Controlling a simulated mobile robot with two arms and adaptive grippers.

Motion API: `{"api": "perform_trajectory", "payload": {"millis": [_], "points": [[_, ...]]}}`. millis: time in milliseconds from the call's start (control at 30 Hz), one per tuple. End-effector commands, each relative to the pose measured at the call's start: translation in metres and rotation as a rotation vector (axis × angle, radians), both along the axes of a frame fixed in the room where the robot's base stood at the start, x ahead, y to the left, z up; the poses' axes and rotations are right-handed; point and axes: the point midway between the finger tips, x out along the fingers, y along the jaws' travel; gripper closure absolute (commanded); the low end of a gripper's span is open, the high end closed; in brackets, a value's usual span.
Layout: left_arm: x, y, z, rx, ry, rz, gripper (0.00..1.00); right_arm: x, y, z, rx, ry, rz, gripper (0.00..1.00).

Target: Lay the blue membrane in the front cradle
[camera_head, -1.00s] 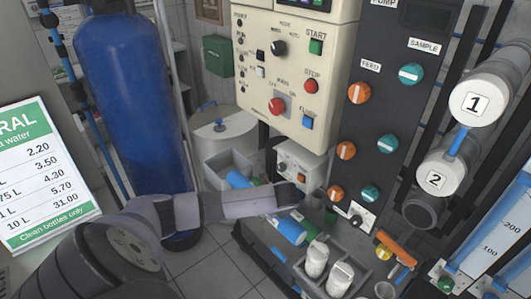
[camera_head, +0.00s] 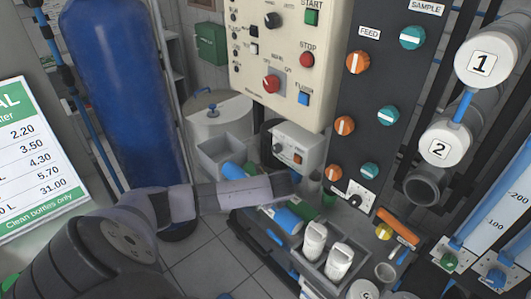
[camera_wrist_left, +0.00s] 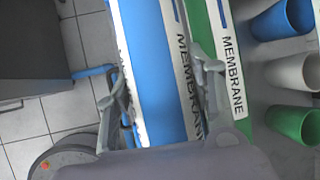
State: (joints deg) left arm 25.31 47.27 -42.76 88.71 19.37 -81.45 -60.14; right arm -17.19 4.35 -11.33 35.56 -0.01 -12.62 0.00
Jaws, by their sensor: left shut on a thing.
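The blue membrane (camera_head: 287,221) is a long blue tube. One end shows below my left gripper (camera_head: 288,184) in the head view, the other (camera_head: 233,171) behind my arm, which hides the middle. In the left wrist view the blue membrane (camera_wrist_left: 152,65) lies between the fingers of my left gripper (camera_wrist_left: 160,95), which is shut on it. White strips lettered MEMBRANE run along its sides. A green membrane (camera_wrist_left: 204,45) lies parallel beside it. I cannot clearly make out the front cradle or whether the tube touches it. My right gripper is not in view.
Two white canisters (camera_head: 325,250) stand in a grey tray right of the tube. A small white box with knobs (camera_head: 298,150) stands behind. Blue (camera_wrist_left: 282,20), white (camera_wrist_left: 292,72) and green (camera_wrist_left: 293,123) cups stand beside the membranes. Tiled floor is clear at front left.

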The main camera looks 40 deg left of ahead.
Motion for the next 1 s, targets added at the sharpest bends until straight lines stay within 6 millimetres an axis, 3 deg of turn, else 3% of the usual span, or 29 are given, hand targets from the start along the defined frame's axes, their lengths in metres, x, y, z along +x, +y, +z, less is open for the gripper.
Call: {"api": "perform_trajectory", "payload": {"millis": [267,700,1000], "points": [[0.001,0.001,-0.019,0.002,-0.003,0.0,0.92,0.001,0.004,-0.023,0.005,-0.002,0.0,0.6],[0.001,0.0,-0.046,0.001,-0.001,0.001,0.92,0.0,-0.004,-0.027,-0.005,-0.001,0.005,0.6],[0.001,0.001,-0.051,0.001,-0.002,0.0,0.92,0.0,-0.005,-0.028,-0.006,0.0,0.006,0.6]]}}
